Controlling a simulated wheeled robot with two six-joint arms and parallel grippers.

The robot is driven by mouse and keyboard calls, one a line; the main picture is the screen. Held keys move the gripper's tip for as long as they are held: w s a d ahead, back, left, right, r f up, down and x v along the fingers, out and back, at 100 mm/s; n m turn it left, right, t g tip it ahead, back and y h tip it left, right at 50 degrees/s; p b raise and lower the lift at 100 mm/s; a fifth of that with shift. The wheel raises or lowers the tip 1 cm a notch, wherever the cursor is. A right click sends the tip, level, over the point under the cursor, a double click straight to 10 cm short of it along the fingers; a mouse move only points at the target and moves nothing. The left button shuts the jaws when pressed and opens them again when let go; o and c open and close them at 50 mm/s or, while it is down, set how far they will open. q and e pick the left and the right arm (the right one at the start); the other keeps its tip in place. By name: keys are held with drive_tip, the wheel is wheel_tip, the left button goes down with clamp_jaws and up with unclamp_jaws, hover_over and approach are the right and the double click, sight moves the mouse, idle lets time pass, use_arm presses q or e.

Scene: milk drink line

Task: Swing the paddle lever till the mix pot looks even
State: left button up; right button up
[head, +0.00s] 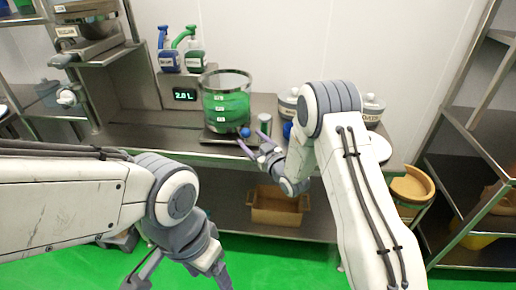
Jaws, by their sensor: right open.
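The mix pot (226,108) is a clear glass vessel with a dark rim, standing on a dark base on the steel counter. Its contents look green, with small pale marks on the front; fine streaks are too small to tell. A blue ball knob (245,132), seemingly the paddle lever's end, shows at the pot's lower right front. My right gripper (255,144) is open, its purple-tipped fingers just in front of and below the knob. I cannot tell whether they touch it. My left gripper (180,280) hangs low at the bottom, fingers spread apart, away from the counter.
A display (185,95) reading 2.0 L stands left of the pot. Blue (168,60) and green (194,58) pump bottles are behind it. A small grey cylinder (265,124) stands right of the knob. Lidded jars (373,107) are partly behind my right arm. A brown crate (277,208) sits below.

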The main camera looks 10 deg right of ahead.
drive_tip(key=v, duration=0.5)
drive_tip(key=shift+s+d+b, duration=0.1)
drive_tip(key=shift+s+b, duration=0.2)
drive_tip(key=shift+b, duration=0.1)
